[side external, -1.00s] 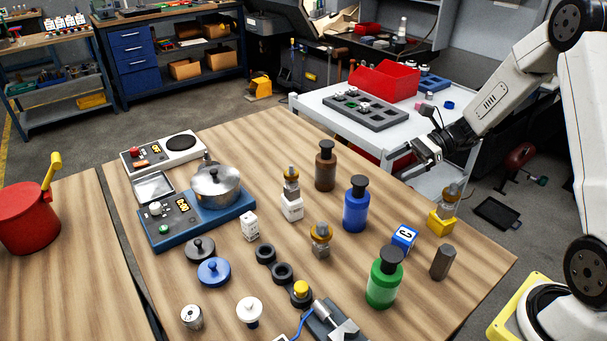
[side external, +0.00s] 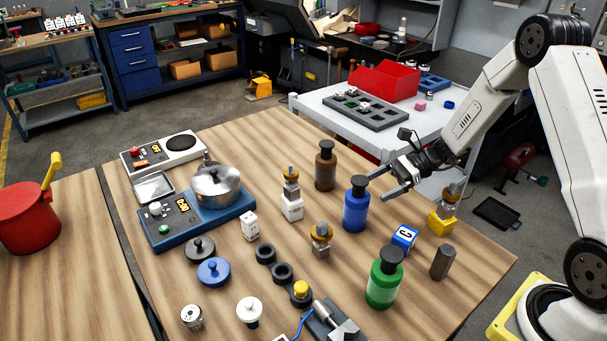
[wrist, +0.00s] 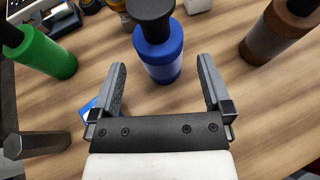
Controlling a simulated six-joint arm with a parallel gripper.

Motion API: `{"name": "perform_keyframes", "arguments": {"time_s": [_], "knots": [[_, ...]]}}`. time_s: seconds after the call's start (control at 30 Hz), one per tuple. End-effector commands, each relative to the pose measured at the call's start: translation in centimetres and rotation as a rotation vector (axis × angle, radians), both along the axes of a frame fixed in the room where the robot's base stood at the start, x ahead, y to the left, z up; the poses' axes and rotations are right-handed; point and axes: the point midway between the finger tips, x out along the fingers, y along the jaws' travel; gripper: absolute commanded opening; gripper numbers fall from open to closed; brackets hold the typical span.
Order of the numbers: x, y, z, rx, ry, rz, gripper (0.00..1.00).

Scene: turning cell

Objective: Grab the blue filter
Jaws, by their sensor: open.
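A blue bottle-shaped body with a black cap (side external: 355,211), the likely blue filter, stands upright on the wooden table. It also shows in the wrist view (wrist: 160,58), centred between my fingers, with its top cut off by the frame edge. My gripper (side external: 385,190) is open and empty, to the right of the blue body in the side view, with a gap between them. In the wrist view my open gripper (wrist: 162,64) has one finger on each side of it, touching neither. A flat blue disc with a knob (side external: 213,272) lies at the table's front left.
A brown capped bottle (side external: 325,171) and a green capped bottle (side external: 383,286) flank the blue one. A blue-and-white cube (side external: 404,238) and a dark hexagonal post (side external: 442,262) stand to the right. A white cart (side external: 310,101) is behind the table.

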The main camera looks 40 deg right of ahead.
Motion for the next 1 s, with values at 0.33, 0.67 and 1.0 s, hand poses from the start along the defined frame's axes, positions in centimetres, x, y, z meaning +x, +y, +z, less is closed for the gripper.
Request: {"name": "perform_keyframes", "arguments": {"time_s": [0.33,0.67,1.0], "knots": [[0.4,1.3,-0.6,0.000,0.001,0.001,1.00],[1.1,3.4,-1.7,0.001,0.002,0.003,1.00],[2.0,5.7,-2.8,-0.001,0.001,0.002,1.00]]}}
